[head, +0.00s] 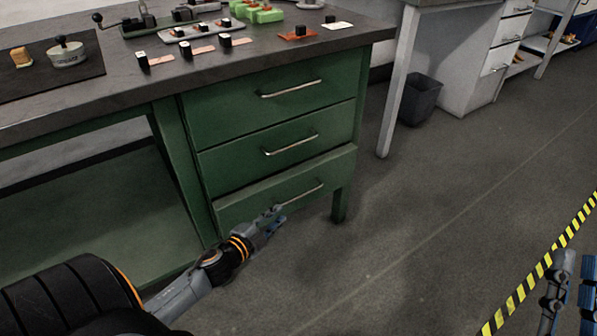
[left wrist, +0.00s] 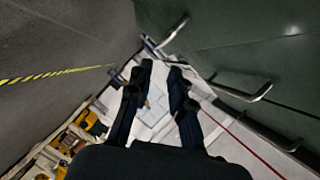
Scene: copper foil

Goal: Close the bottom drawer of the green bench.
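The green bench (head: 176,150) has a stack of three drawers. Its bottom drawer (head: 240,204) sticks out slightly past the two above, with a strip of its top edge showing. The bottom drawer's metal handle (head: 310,190) runs across its front. My left gripper (head: 276,215) is just in front of the bottom drawer, near the left end of that handle. In the left wrist view its dark fingers (left wrist: 160,75) are apart with nothing between them; contact with the drawer cannot be told. My right gripper (head: 576,262) is at the lower right, open and empty, far from the bench.
The middle drawer (head: 240,150) and top drawer (head: 230,103) look shut. Blocks and fixtures lie on the dark benchtop (head: 110,84). A grey bin (head: 409,100) stands to the right, under another table. The floor right of the bench is clear up to a yellow-black stripe (head: 545,263).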

